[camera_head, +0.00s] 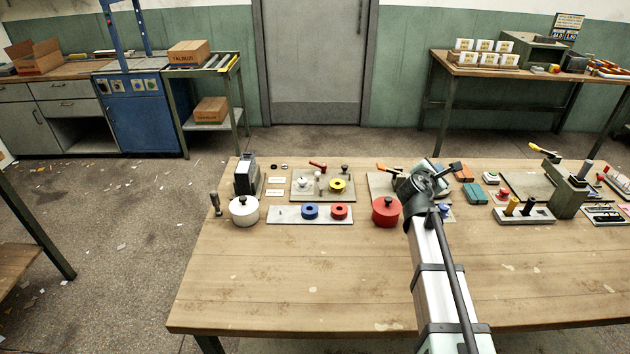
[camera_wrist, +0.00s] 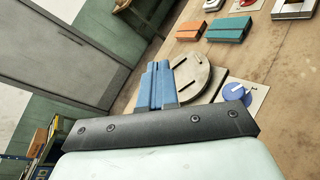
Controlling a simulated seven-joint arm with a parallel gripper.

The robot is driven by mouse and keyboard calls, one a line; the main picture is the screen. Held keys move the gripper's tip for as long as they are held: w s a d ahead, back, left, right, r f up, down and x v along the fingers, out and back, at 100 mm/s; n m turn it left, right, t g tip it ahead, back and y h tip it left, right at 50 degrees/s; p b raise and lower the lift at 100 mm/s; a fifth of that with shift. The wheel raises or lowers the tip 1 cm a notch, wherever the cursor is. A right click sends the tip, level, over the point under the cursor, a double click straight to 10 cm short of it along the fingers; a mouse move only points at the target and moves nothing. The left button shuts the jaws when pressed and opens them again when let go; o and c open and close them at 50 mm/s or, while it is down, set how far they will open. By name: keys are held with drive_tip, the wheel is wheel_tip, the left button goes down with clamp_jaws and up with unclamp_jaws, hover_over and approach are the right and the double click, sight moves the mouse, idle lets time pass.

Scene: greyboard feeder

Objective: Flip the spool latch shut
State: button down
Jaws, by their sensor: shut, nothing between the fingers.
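My gripper (camera_wrist: 158,66) shows in the wrist view as two blue fingers pressed together, with nothing between them. An orange-handled lever (camera_head: 386,168) stands at that board, just left of my wrist. In the wrist view a round grey slotted disc (camera_wrist: 192,76) lies right beside the fingers; I cannot tell if they touch. I cannot tell which part is the spool latch; it may be hidden behind my arm.
A red pot (camera_head: 386,212) stands close left of my arm. A board with a red lever (camera_head: 318,165) and yellow spool (camera_head: 338,186) lies further left. The table's (camera_head: 290,285) front is clear.

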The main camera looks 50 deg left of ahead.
sight(317, 176)
drive_tip(key=s+a+r+n+y, duration=0.2)
drive_tip(key=s+a+n+y, duration=0.3)
drive_tip(key=s+a, duration=0.95)
drive_tip(key=s+a+f+n, duration=0.2)
drive_tip(key=s+a+f, duration=0.2)
drive_tip(key=s, duration=0.4)
drive_tip(key=s+a+f+n+g, duration=0.1)
drive_tip(key=s+a+f+n, duration=0.2)
drive_tip(key=s, duration=0.6)
drive_tip(key=shift+s+a+f, duration=0.3)
drive_tip(key=shift+a+f, duration=0.45)
drive_tip(key=shift+a, duration=0.1)
drive_tip(key=shift+w, duration=0.1)
drive_tip(key=x, duration=1.4)
